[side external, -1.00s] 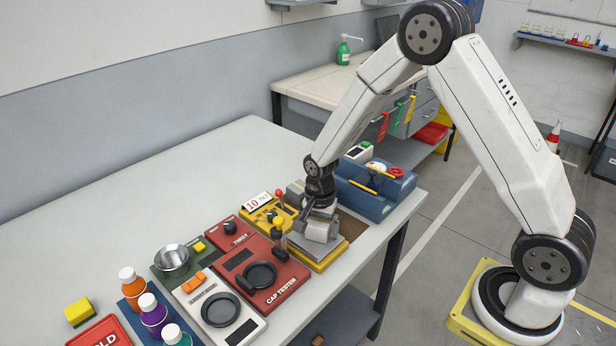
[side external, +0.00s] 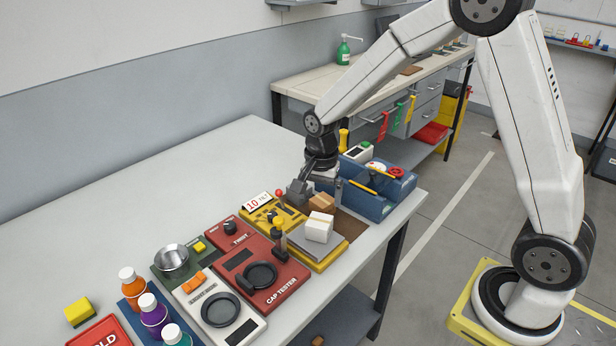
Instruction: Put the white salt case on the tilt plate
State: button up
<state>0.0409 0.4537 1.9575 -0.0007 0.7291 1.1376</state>
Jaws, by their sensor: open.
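The white salt case (side external: 319,228) rests upright on the grey tilt plate (side external: 304,243), which sits on a yellow base. My gripper (side external: 318,191) is open, above and just behind the case, clear of it. A dark finger shows at its left and a thinner one at its right. The gap between the fingers holds nothing that I can see.
A small brown box (side external: 321,202) lies behind the case, under my gripper. A blue tool bin (side external: 374,198) stands at the right rear. A yellow unit with a knob (side external: 278,223) and a red cap tester (side external: 262,272) stand to the left. The table's left rear is clear.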

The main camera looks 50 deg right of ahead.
jog(key=shift+r, duration=1.25)
jog(key=shift+s, duration=0.1)
jog(key=s+a+f+n+t, duration=0.1)
jog(key=s+n+t, duration=0.1)
jog(key=s+n, duration=1.1)
jog(key=shift+a+n+t, duration=0.3)
jog(key=shift+a, duration=0.05)
